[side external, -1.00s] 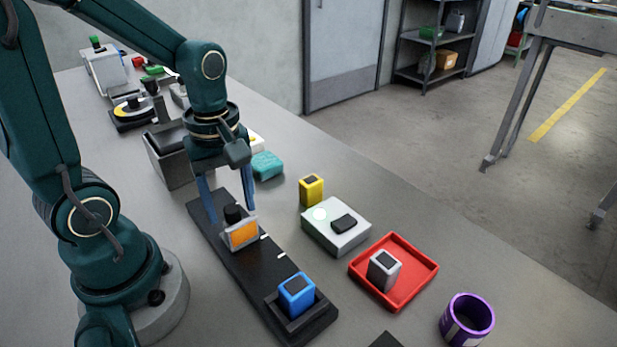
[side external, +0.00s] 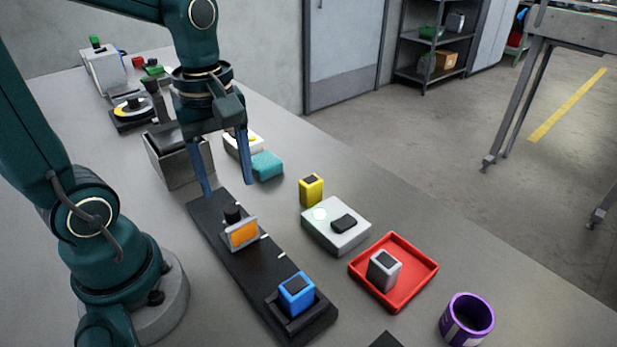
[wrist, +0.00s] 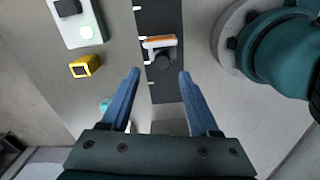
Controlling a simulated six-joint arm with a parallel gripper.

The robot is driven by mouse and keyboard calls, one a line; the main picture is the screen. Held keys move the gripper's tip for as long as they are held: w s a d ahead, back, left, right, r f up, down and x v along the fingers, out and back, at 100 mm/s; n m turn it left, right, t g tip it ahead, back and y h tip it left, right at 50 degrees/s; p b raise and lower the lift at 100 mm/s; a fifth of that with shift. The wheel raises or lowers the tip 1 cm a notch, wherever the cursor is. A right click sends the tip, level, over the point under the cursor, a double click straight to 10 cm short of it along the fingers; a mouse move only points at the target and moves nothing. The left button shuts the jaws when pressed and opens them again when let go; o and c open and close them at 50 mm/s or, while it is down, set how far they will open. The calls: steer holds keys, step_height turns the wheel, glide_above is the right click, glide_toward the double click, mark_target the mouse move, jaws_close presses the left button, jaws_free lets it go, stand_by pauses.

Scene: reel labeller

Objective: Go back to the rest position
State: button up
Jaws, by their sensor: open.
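My gripper (side external: 229,175) is open and empty, its two blue fingers apart above the far end of the black rail (side external: 251,271). A slider with an orange plate (side external: 243,233) and a dark knob (side external: 233,213) stands on the rail below the fingers. In the wrist view the fingers (wrist: 158,74) point toward the slider and its orange edge (wrist: 159,42), with nothing between them. A blue block with a dark top (side external: 296,291) sits in the holder at the rail's near end.
A yellow block (side external: 311,188), a white box with a lit green spot (side external: 337,230), a red tray (side external: 415,287) holding a grey block (side external: 383,268), and a purple cup (side external: 467,318) stand to the right. A teal block (side external: 267,166) and a grey bin (side external: 176,165) lie behind.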

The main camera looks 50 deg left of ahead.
steer(key=shift+s+d+r+m+t, duration=0.4)
steer(key=shift+d+m+t, duration=0.45)
steer(key=shift+m, duration=1.75)
steer(key=shift+s+d+r+m+t, duration=0.25)
steer(key=shift+d+r+m+t, duration=0.55)
steer(key=shift+m, duration=1.8)
steer(key=shift+s+d+r+m+t, duration=0.5)
steer(key=shift+m+t, duration=0.55)
steer(key=shift+m, duration=1.55)
steer(key=shift+w+d+f, duration=0.1)
steer(key=shift+w+f, duration=0.05)
steer(key=shift+w, duration=0.05)
